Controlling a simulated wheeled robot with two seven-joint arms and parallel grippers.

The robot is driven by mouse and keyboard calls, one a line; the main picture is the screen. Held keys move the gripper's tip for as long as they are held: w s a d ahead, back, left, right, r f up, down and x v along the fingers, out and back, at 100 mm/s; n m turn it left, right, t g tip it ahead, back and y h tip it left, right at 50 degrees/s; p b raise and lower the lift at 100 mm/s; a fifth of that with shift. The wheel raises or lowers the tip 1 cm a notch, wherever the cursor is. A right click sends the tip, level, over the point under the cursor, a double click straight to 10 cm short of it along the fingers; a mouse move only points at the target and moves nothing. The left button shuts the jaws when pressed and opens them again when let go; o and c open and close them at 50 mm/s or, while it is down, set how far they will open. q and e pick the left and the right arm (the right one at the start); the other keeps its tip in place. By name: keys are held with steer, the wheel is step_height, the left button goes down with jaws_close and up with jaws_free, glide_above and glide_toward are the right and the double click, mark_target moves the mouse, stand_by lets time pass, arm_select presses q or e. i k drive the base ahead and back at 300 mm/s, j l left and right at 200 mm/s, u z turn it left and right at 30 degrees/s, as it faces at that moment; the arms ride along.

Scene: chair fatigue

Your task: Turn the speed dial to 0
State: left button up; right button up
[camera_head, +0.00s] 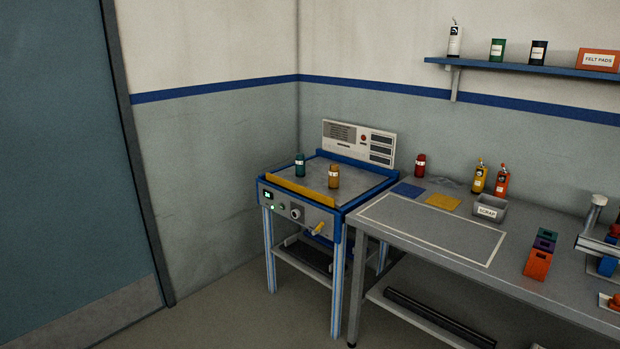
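A blue-framed machine (341,219) stands in the corner, with a front control panel below its yellow front strip. A round dial (296,213) with a light rim and dark centre sits on that panel; it is likely the speed dial, but its markings and pointer are too small to read. A small dark display with a green readout (267,195) is to its left, with small buttons below it. A yellow-handled lever (318,228) sticks out to the right of the dial. Neither of my grippers is in view.
A green jar (300,165) and an amber jar (334,176) stand on the machine top. A grey workbench (400,240) adjoins it on the right, holding bottles, pads and bins. A blue shelf (520,68) hangs above. The floor left of the machine (215,300) is clear.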

mark_target(296, 213)
steer(key=i+l+u, duration=0.1)
steer(key=i, duration=1.1)
